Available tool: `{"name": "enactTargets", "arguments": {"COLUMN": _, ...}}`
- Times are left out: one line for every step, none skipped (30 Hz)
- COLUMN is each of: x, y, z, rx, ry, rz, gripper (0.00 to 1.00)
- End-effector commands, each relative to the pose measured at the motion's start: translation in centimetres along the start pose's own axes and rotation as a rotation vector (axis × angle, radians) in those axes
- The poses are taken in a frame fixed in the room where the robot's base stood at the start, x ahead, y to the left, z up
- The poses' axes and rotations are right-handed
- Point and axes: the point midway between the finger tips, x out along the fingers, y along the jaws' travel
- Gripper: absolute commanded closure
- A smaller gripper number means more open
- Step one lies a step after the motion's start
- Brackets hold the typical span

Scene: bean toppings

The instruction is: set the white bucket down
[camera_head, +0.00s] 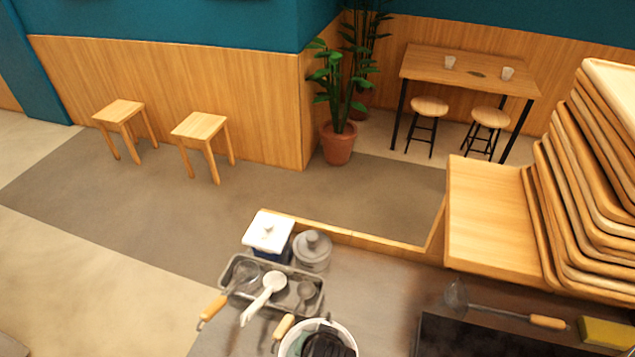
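The white bucket (346,334) is at the bottom edge of the view, at the front of the grey counter. Only its rim and part of its inside show; its base is cut off, so I cannot tell whether it rests on the counter. A dark shape, which looks like my gripper (327,346), is over the bucket's mouth and hides part of the inside. Its fingertips cannot be made out, and neither can any grip on the bucket.
Behind the bucket is a metal tray (226,272) with several wooden- and white-handled utensils. A white-lidded container (268,232) and a grey lidded pot (312,250) stand behind it. At right are a strainer (455,296), a dark panel (470,338), a yellow sponge (606,332) and stacked wooden trays (585,190).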

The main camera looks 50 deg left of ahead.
Motion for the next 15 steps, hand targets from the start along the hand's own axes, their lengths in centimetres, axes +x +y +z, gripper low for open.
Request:
{"name": "enactTargets", "arguments": {"x": -0.22, "y": -0.03, "z": -0.45, "rx": -0.002, "ry": 0.012, "rz": -0.001, "gripper": 1.0}}
{"name": "enactTargets", "arguments": {"x": -0.2, "y": -0.03, "z": -0.45, "rx": -0.002, "ry": 0.012, "rz": -0.001, "gripper": 1.0}}
{"name": "enactTargets", "arguments": {"x": -0.21, "y": -0.03, "z": -0.46, "rx": -0.002, "ry": 0.013, "rz": -0.001, "gripper": 1.0}}
{"name": "enactTargets", "arguments": {"x": -0.21, "y": -0.04, "z": -0.46, "rx": -0.002, "ry": 0.013, "rz": -0.001, "gripper": 1.0}}
{"name": "enactTargets", "arguments": {"x": -0.22, "y": -0.04, "z": -0.46, "rx": -0.002, "ry": 0.013, "rz": -0.001, "gripper": 1.0}}
{"name": "enactTargets", "arguments": {"x": -0.22, "y": -0.04, "z": -0.47, "rx": -0.002, "ry": 0.013, "rz": -0.001, "gripper": 1.0}}
{"name": "enactTargets", "arguments": {"x": -0.22, "y": -0.04, "z": -0.47, "rx": -0.002, "ry": 0.013, "rz": -0.001, "gripper": 1.0}}
{"name": "enactTargets", "arguments": {"x": -0.2, "y": -0.04, "z": -0.46, "rx": -0.002, "ry": 0.013, "rz": -0.001, "gripper": 1.0}}
{"name": "enactTargets", "arguments": {"x": -0.13, "y": -0.03, "z": -0.43, "rx": -0.002, "ry": 0.012, "rz": -0.001, "gripper": 1.0}}
{"name": "enactTargets", "arguments": {"x": -0.06, "y": -0.01, "z": -0.4, "rx": -0.001, "ry": 0.012, "rz": -0.001, "gripper": 1.0}}
{"name": "enactTargets", "arguments": {"x": 0.02, "y": 0.01, "z": -0.36, "rx": -0.001, "ry": 0.012, "rz": -0.001, "gripper": 1.0}}
{"name": "enactTargets", "arguments": {"x": 0.2, "y": 0.04, "z": 0.05, "rx": 0.0, "ry": 0.001, "rz": 0.0, "gripper": 0.64}}
{"name": "enactTargets", "arguments": {"x": 0.19, "y": 0.04, "z": 0.05, "rx": 0.0, "ry": 0.001, "rz": 0.0, "gripper": 0.59}}
{"name": "enactTargets", "arguments": {"x": 0.19, "y": 0.04, "z": 0.05, "rx": 0.0, "ry": 0.001, "rz": 0.0, "gripper": 0.53}}
{"name": "enactTargets", "arguments": {"x": 0.19, "y": 0.04, "z": 0.05, "rx": 0.0, "ry": 0.001, "rz": 0.0, "gripper": 0.46}}
